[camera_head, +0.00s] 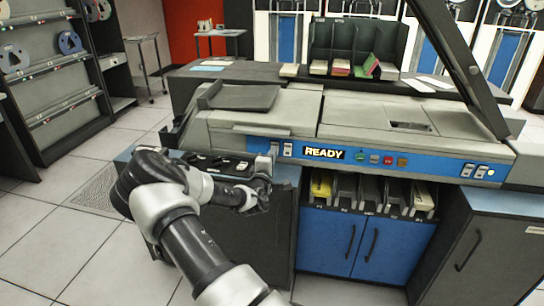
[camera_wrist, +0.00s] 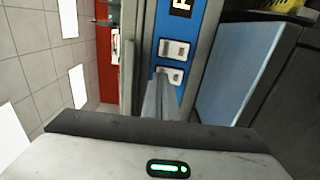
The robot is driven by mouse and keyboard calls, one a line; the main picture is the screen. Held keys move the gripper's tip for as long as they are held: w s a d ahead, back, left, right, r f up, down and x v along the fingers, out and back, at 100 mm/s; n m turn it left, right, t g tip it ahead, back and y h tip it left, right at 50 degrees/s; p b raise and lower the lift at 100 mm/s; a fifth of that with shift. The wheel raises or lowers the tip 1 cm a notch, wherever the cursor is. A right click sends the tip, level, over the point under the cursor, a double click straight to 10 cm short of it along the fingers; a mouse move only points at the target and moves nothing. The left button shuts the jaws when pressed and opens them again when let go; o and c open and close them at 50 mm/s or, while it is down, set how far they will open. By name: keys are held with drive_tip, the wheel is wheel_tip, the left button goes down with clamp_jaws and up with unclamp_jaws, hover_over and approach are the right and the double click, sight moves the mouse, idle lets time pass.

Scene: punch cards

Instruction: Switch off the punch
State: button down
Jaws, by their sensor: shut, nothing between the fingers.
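The punch is the long grey machine (camera_head: 378,117) with a blue front panel (camera_head: 345,156) in the head view. Its black READY sign (camera_head: 324,153) shows lit letters. Left of the sign is a pair of white rocker switches; the right one (camera_head: 287,149) is clear to see, and the left one is partly behind my gripper (camera_head: 272,156). In the wrist view my gripper (camera_wrist: 163,84) is shut and empty, its fingertips at the lower switch (camera_wrist: 170,72). The other switch (camera_wrist: 174,49) is just above, nearer the sign. I cannot tell whether the fingertips touch the lower switch.
Coloured buttons (camera_head: 375,159) and another switch pair (camera_head: 475,171) sit farther right on the panel. Below are card bins (camera_head: 369,192) and blue cupboard doors (camera_head: 352,242). A raised dark lid (camera_head: 462,62) stands at the right. Floor (camera_head: 60,240) is open at the left.

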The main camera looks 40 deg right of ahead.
drive_tip(key=r+p+v, duration=0.1)
drive_tip(key=v, duration=0.9)
drive_tip(key=shift+s+a+p, duration=0.2)
drive_tip(key=shift+p, duration=0.15)
drive_tip(key=shift+r, duration=0.1)
